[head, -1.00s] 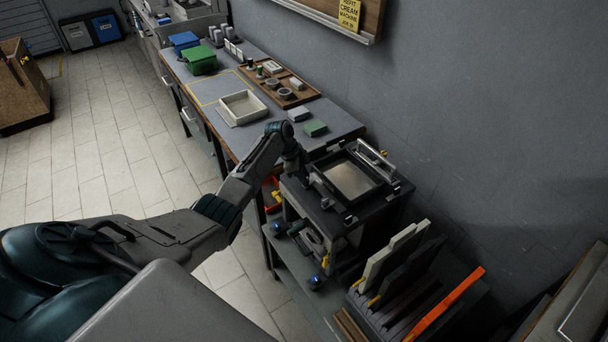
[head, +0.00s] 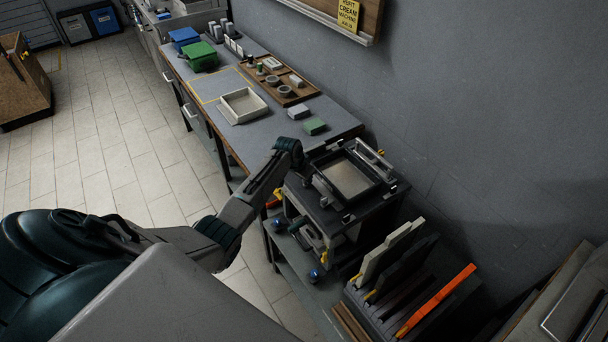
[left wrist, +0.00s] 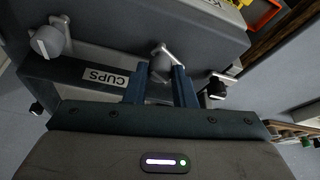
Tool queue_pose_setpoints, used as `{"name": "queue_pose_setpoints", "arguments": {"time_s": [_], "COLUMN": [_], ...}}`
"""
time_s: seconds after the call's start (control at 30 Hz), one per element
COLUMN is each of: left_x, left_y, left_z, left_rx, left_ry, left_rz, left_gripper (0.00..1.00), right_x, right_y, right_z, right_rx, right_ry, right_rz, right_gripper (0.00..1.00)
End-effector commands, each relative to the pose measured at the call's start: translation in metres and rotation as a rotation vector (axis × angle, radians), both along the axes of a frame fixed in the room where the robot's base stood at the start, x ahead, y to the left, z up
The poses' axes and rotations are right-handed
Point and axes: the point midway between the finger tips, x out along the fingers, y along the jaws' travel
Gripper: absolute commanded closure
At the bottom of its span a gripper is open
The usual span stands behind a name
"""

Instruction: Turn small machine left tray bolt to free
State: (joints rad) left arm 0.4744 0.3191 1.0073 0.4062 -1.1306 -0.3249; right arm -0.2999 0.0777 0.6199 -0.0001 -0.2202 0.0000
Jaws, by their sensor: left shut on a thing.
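The small machine (head: 338,218) is a dark box with a pale-centred square tray (head: 348,178) on top, on a low shelf beside the workbench. My left arm reaches its left side in the head view; the wrist hides the fingertips there. In the left wrist view, my left gripper (left wrist: 160,78) has its two blue fingers on either side of a grey bolt knob (left wrist: 160,65) and is shut on it. The knob has a short metal lever. A second grey knob (left wrist: 47,42) stands to the left, apart from the fingers. A "CUPS" label (left wrist: 105,77) shows on the machine. My right gripper is not visible.
The workbench (head: 215,95) behind holds a cream tray (head: 243,105), green bin (head: 200,56) and brown parts board (head: 283,88). A rack with upright panels (head: 388,252) and an orange bar (head: 437,299) stands at the front right. The wall is close behind the machine.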

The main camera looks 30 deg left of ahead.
Motion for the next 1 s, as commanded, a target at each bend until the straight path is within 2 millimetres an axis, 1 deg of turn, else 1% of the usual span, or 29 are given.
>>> {"name": "queue_pose_setpoints", "arguments": {"time_s": [0.2,0.5,0.73,1.0], "left_x": [0.0002,0.0003,0.0005,0.0006], "left_y": [-0.0020,-0.0031,-0.0029,-0.0029], "left_z": [0.0000,-0.0003,-0.0001,0.0000], "left_rx": [0.001,0.000,0.001,0.000], "left_ry": [-0.001,0.000,0.000,0.000], "left_rz": [0.194,0.406,0.497,0.533], "left_gripper": [0.99,0.99,0.99,0.99], "right_x": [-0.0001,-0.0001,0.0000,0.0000], "right_y": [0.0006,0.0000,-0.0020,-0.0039], "right_z": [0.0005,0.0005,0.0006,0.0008], "right_rx": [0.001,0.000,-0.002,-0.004], "right_ry": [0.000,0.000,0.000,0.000], "right_rz": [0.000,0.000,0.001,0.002], "right_gripper": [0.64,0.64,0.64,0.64]}}
